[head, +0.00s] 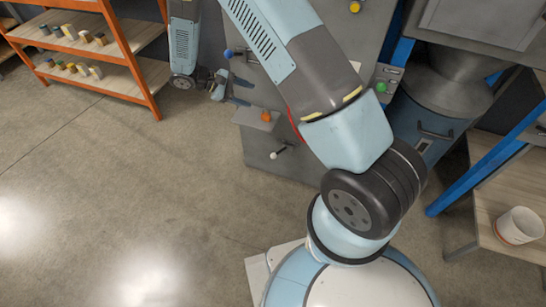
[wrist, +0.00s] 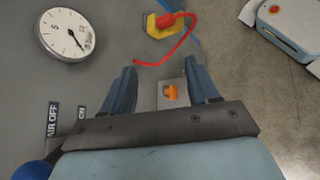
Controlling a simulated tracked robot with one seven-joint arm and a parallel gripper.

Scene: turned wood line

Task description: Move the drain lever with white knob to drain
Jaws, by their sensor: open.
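The drain lever with its white knob (head: 274,155) sticks out from the lower front of the grey machine in the head view, the knob low and to the left of its pivot. Its markings cannot be read. My gripper (head: 236,90) is up and to the left of the lever, clear of it. In the wrist view my gripper (wrist: 160,70) is open with nothing held. An orange knob (wrist: 171,92) on a pale plate shows beyond and between the fingers. The white knob is not visible in the wrist view.
The orange knob (head: 266,117) sits above the white-knobbed lever. A blue knob (head: 229,53) is near my gripper. A shelf rack (head: 130,75) stands left; floor before the machine is clear.

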